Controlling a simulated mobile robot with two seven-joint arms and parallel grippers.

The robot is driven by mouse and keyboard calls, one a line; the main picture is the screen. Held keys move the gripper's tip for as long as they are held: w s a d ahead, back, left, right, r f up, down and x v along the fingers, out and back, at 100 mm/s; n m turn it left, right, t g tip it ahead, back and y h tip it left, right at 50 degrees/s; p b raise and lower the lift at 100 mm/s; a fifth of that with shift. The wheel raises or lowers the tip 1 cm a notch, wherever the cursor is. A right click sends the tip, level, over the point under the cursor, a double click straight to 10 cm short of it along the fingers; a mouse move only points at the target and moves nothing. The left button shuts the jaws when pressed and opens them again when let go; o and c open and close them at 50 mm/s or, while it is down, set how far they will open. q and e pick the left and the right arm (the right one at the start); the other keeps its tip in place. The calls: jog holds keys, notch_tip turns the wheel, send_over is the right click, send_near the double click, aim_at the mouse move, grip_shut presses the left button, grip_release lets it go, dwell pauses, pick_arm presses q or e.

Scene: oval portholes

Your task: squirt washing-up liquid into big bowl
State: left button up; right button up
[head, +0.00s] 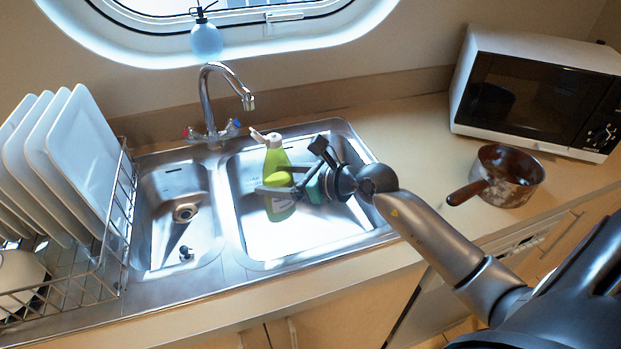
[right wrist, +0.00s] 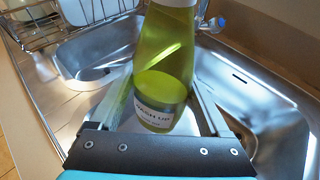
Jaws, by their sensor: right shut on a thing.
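The green washing-up liquid bottle (head: 275,158) with a white cap is roughly upright, slightly tilted, over the big right-hand bowl (head: 325,232) of the steel sink. My right gripper (head: 275,190) reaches in from the right and is shut on the bottle's body. In the right wrist view the bottle (right wrist: 165,50) sits between the two fingers, with its "WASH UP" label facing the camera. I cannot tell whether its base touches the bowl floor. My left gripper is not in view.
The tap (head: 207,100) stands behind the sink. The small bowl (head: 165,235) and a rack with white plates (head: 75,155) are to the left. A brown-handled saucepan (head: 510,190) and a microwave (head: 535,95) stand on the right counter. A spray bottle (head: 206,40) is on the windowsill.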

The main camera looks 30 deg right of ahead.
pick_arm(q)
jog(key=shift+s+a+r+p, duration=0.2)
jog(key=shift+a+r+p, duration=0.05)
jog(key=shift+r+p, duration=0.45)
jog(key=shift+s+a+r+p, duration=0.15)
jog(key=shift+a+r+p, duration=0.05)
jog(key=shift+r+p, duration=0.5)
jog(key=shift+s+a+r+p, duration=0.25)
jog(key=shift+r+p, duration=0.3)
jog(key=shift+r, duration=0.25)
pick_arm(e)
jog(key=w+d+f+m+t+h, duration=0.1)
jog(key=w+f+m+h, duration=0.2)
jog(key=f, duration=0.7)
jog(key=shift+d+f+m+t+h, duration=0.2)
jog(key=shift+d+m+t+h, duration=0.15)
jog(key=shift+h, duration=0.15)
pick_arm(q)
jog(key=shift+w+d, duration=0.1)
